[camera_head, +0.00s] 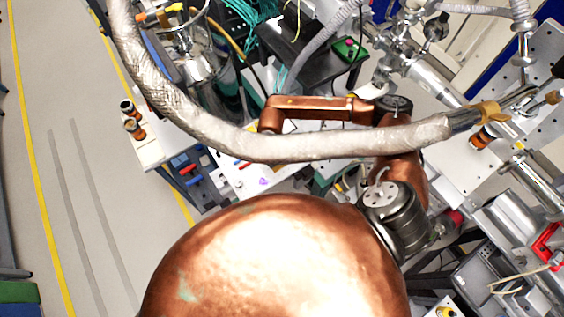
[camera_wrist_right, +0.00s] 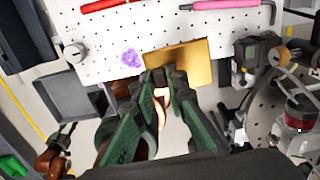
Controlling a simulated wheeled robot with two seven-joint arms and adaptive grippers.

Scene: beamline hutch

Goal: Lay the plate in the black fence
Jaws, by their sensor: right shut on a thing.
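The plate (camera_wrist_right: 190,62) is a flat gold-coloured rectangle in the right wrist view, at the near edge of a white perforated board. My right gripper (camera_wrist_right: 162,80), with green fingers, is shut on the plate's near left part. I cannot tell whether the plate touches the board. I cannot make out the black fence for certain in either view. A dark shallow tray (camera_wrist_right: 72,104) with raised walls shows left of the gripper. In the head view the plate cannot be made out, and copper parts and a silver hose cover much of the work area. My left gripper is not in view.
The white board (camera_wrist_right: 105,25) carries a purple patch (camera_wrist_right: 131,57), a red-handled tool (camera_wrist_right: 112,4) and a pink-handled tool (camera_wrist_right: 225,4). A dark boxy device (camera_wrist_right: 258,58) stands right of the plate. In the head view, a silver hose (camera_head: 270,147) crosses above a large copper body (camera_head: 280,260).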

